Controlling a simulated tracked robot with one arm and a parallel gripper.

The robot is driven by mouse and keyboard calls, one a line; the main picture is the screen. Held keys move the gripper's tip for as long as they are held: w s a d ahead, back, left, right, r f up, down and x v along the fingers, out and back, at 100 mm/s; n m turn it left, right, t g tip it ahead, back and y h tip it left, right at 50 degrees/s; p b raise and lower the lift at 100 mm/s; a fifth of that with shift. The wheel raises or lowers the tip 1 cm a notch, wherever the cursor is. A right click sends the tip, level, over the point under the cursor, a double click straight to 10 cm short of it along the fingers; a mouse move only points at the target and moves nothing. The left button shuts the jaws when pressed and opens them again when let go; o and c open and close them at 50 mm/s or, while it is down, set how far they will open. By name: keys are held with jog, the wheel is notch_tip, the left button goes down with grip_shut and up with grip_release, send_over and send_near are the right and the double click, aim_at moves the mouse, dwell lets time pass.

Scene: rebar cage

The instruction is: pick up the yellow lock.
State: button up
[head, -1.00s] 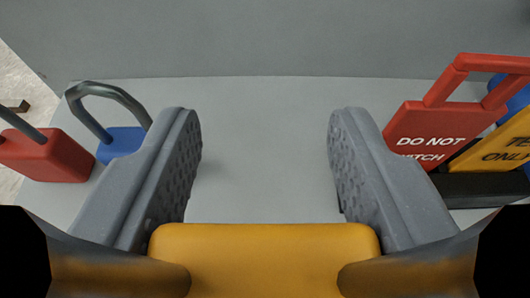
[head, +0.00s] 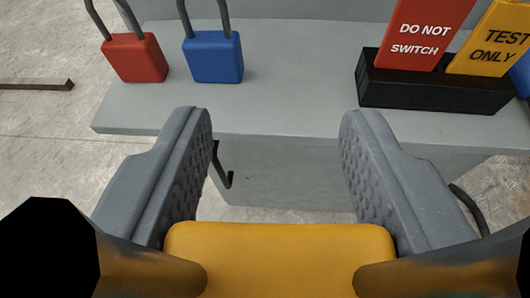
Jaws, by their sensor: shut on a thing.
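The yellow lock (head: 280,262) shows as a plain yellow block at the bottom of the head view, low between the jaws of my gripper (head: 275,125). My gripper is shut on it, with the grey fingers standing apart on either side and their tips reaching beyond it. No shackle shows on the yellow block, and its lower part is cut off by the picture edge. The space between the fingertips is empty.
A red lock (head: 135,58) and a blue lock (head: 212,58) stand on the grey bench (head: 290,70). A black holder (head: 420,88) at right carries a red sign (head: 420,30) and a yellow sign (head: 490,40). A dark bar (head: 35,86) lies left. Floor shows in front.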

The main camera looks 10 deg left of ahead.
jog(key=shift+s+a+n+y+b, duration=0.35)
jog(key=shift+s+a+b, duration=0.2)
jog(key=shift+b, duration=0.3)
jog(key=shift+d+f+h+b, duration=0.25)
jog(key=shift+d+h+b, duration=0.3)
jog(key=shift+d+b, duration=0.25)
jog(key=shift+c, duration=0.6)
jog(key=shift+s+a+f+y+b, duration=0.15)
jog(key=shift+s+a+y+b, duration=0.25)
jog(key=shift+s+b, duration=0.2)
jog(key=shift+c, duration=0.4)
jog(key=shift+s+d+r+b, duration=0.15)
jog(key=shift+r+b, duration=0.1)
jog(key=shift+b, duration=0.2)
jog(key=shift+c, duration=0.6)
jog(key=shift+w+h+b, duration=0.2)
jog(key=shift+h+b, duration=0.1)
jog(key=shift+b, duration=0.2)
grip_shut()
jog(key=shift+s+f+b, duration=0.25)
jog(key=shift+s+b, duration=0.05)
jog(key=shift+s, duration=0.25)
jog(key=shift+s+f+b, duration=0.1)
jog(key=shift+s+b, duration=0.35)
jog(key=shift+b, duration=0.15)
